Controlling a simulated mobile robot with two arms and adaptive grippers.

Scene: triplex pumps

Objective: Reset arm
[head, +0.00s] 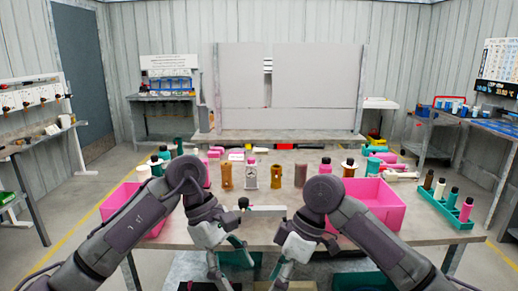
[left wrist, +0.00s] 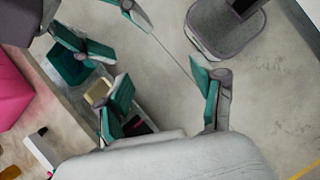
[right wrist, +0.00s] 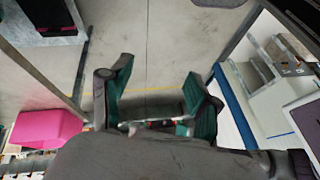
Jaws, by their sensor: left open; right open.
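My left gripper (head: 228,268) hangs at the table's front edge in the head view, pointing down. In the left wrist view its teal-padded fingers (left wrist: 165,105) are spread apart, with bare floor between them. My right gripper (head: 284,272) hangs beside it, just to the right, also pointing down. In the right wrist view its fingers (right wrist: 156,102) are apart, with nothing held between them. Both arms are bent at the elbow in front of the work table (head: 285,235).
A pink bin (head: 153,228) stands at the table's left and another pink bin (head: 385,216) at its right. Several bottles and pump parts stand across the middle and back. A teal rack (head: 445,212) holds bottles at the right edge. The floor shows beneath the grippers.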

